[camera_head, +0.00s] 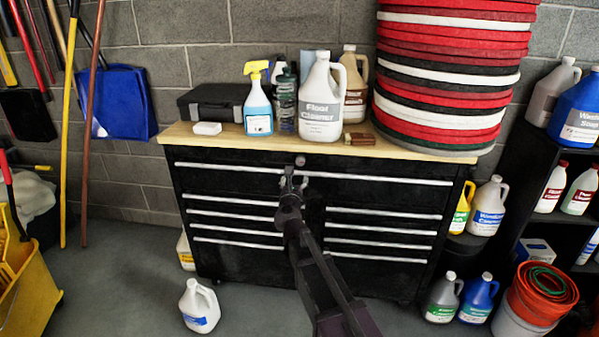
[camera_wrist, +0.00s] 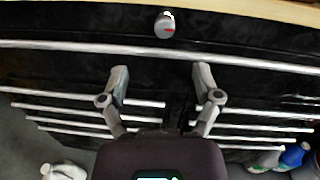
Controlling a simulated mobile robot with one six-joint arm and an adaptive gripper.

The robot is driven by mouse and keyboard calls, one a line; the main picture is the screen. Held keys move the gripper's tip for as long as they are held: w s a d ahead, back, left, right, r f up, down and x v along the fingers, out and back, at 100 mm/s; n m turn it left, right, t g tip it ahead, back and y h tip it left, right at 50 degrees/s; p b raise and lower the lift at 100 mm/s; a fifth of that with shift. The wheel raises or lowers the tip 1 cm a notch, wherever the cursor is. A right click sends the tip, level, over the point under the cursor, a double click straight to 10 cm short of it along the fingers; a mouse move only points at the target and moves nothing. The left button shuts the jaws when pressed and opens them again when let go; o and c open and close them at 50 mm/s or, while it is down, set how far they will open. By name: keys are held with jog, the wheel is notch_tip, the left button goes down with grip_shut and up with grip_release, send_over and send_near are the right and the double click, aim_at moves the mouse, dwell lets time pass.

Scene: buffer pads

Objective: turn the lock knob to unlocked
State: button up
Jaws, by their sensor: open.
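The lock knob (camera_wrist: 165,25) is a small grey round knob with a red mark, set in the top front of the black tool cabinet (camera_head: 245,265), just under the wooden top. It also shows in the head view (camera_head: 300,161). My gripper (camera_wrist: 160,78) is open and empty in front of the cabinet. In the wrist view its two fingers are spread apart below the knob, with the top drawer handle (camera_wrist: 150,49) between fingertips and knob. In the head view my gripper (camera_head: 294,177) is just below the knob and does not hold it.
The wooden top (camera_head: 235,145) holds a spray bottle (camera_head: 258,105), a floor cleaner jug (camera_head: 320,105), a black case (camera_head: 213,101) and a tall stack of pads (camera_head: 450,75). A white jug (camera_head: 199,306) stands on the floor at left. A shelf with bottles stands at right.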

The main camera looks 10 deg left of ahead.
aim_at(300, 163)
jog(key=shift+f+m+h, duration=0.6)
jog(key=shift+f+m, duration=0.05)
jog(key=shift+m, duration=0.35)
jog(key=shift+w, duration=0.15)
jog(key=w, duration=1.3)
jog(key=shift+w+d, duration=0.2)
jog(key=shift+w, duration=0.1)
grip_shut()
